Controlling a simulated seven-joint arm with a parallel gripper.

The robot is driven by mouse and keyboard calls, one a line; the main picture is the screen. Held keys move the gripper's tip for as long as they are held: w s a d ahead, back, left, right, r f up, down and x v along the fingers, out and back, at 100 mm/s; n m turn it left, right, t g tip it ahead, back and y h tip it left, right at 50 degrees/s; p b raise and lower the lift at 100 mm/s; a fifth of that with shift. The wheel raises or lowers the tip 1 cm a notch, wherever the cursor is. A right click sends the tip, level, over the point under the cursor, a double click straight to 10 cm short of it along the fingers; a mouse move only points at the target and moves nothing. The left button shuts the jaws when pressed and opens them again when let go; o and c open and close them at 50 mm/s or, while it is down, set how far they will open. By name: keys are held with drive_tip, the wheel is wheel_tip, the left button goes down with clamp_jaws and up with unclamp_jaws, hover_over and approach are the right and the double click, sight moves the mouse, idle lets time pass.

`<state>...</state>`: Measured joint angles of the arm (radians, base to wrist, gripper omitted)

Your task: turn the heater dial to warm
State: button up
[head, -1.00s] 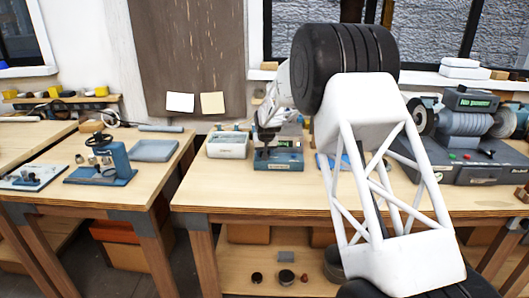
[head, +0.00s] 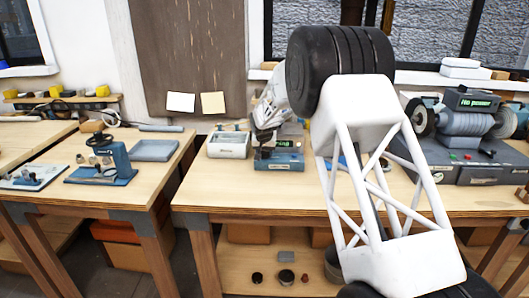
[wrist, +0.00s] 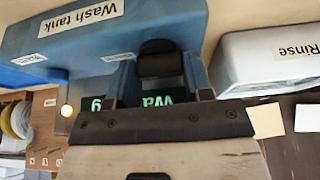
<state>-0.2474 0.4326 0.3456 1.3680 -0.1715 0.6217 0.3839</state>
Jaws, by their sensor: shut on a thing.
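The heater is a blue-grey box (head: 279,160) on the middle bench with a green-lit display. In the wrist view, which is upside down, its black dial (wrist: 160,60) sits between my fingers. My gripper (head: 264,134) reaches down to the heater from behind my large black arm joint and is shut on the dial. In the wrist view, my palm covers part of the green display text (wrist: 158,100); I can make out letters like "Wa". The blue wash tank (wrist: 105,35) fills the upper left there. The dial's pointer is not visible.
A white rinse tray (head: 228,146) stands just left of the heater and also shows in the wrist view (wrist: 262,58). A grey grinder machine (head: 465,140) stands on the right. The bench front left of my arm is clear.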

sight(264, 161)
drive_tip(key=o, duration=0.6)
drive_tip(key=shift+o, duration=0.2)
drive_tip(key=v, duration=0.7)
drive_tip(key=shift+r, duration=0.35)
drive_tip(key=shift+s, duration=0.15)
drive_tip(key=shift+r, duration=0.1)
